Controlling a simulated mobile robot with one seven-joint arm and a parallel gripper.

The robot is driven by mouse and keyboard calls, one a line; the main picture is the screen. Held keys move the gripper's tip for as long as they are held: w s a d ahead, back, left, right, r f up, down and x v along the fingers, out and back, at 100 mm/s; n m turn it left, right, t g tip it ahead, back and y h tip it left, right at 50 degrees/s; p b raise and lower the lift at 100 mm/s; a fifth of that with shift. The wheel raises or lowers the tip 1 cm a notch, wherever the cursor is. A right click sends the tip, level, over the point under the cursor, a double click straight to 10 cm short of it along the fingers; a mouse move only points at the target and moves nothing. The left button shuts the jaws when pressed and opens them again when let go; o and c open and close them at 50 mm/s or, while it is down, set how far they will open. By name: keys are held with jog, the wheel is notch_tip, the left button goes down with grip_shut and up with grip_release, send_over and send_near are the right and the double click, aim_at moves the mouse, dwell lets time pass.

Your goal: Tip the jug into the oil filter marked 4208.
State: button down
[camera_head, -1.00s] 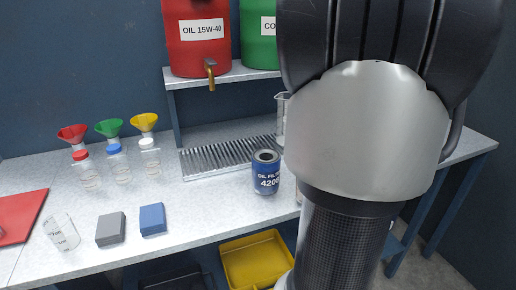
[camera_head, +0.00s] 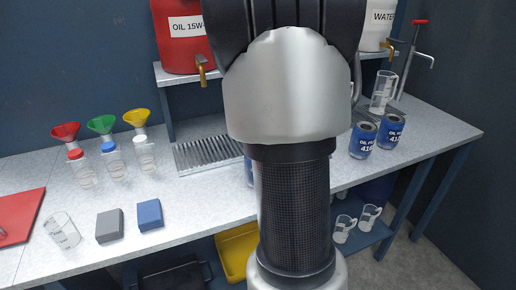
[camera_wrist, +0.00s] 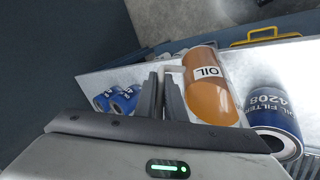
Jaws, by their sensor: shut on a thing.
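In the wrist view my gripper (camera_wrist: 160,88) is shut on the handle side of a clear jug (camera_wrist: 210,85) with amber oil and an OIL label. The oil filter marked 4208 (camera_wrist: 268,112) is blue and white and stands to the right of the jug in that view. In the head view only a blue sliver of this filter (camera_head: 249,172) shows beside my arm. My gripper and the held jug are hidden behind my arm there. I cannot tell how far the jug is tilted.
Two other blue filters (camera_head: 363,139) (camera_head: 391,132) stand on the bench at right, near a clear jug (camera_head: 383,92). A drip grate (camera_head: 205,152) lies under the red oil drum (camera_head: 180,35). Bottles, funnels, blocks and a beaker (camera_head: 62,230) occupy the left.

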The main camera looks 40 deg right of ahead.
jog(key=shift+w+a+r+g+h+p, duration=0.15)
jog(key=shift+w+r+g+p, duration=0.1)
jog(key=shift+r, duration=0.2)
jog(key=shift+w+a+r+g+h+p, duration=0.15)
jog(key=shift+r+p, duration=0.1)
jog(key=shift+r, duration=0.2)
jog(key=shift+w+r+n+g+h+p, duration=0.15)
jog(key=shift+r+g+h+p, duration=0.1)
jog(key=shift+r+p, duration=0.25)
jog(key=shift+w+r+n+g+h+p, duration=0.15)
jog(key=shift+r+g+p, duration=0.1)
jog(key=shift+r+p, duration=0.15)
jog(key=shift+a+r+g, duration=0.1)
jog(key=shift+g, duration=0.2)
jog(key=shift+w+a+r+g+h+p, duration=0.15)
jog(key=shift+w+r+g+h+p, duration=0.15)
jog(key=shift+h, duration=0.3)
jog(key=shift+w+a+r+n+g+h+p, duration=0.15)
jog(key=shift+w+r+n+g+h+p, duration=0.15)
jog(key=shift+r+p, duration=0.25)
jog(key=shift+w+a+r+n+g+h+p, duration=0.1)
jog(key=shift+w+a+r+g+h+p, duration=0.1)
jog(key=shift+r+g+h+p, duration=0.3)
jog(key=shift+w+a+r+n+g+h+p, duration=0.25)
jog(key=shift+r+p, duration=0.2)
jog(key=shift+r, duration=0.25)
dwell(3.6)
